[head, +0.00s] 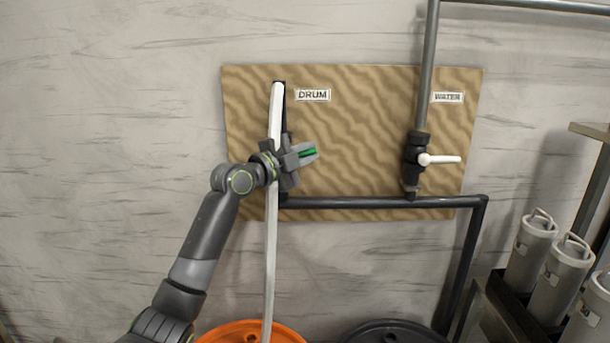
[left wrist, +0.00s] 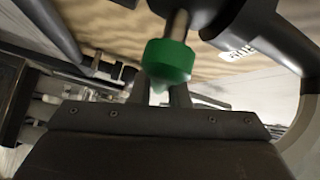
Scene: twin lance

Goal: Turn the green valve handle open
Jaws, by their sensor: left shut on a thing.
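The green valve handle (head: 308,153) sticks out to the right at the valve on the drum line, beside the DRUM label (head: 313,95). My left gripper (head: 305,155) is shut on the handle, and its fingers cover much of it. In the left wrist view the handle's round green hub (left wrist: 168,61) sits just in front of the gripper fingers (left wrist: 175,95). The drum valve's body is mostly hidden behind my gripper in the head view. My right gripper is in neither view.
A white-handled valve (head: 440,160) is on the WATER pipe to the right. A white hose (head: 270,240) runs down to an orange drum (head: 285,332). A dark drum (head: 392,332) stands beside it. Grey canisters (head: 530,250) stand on a rack at right.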

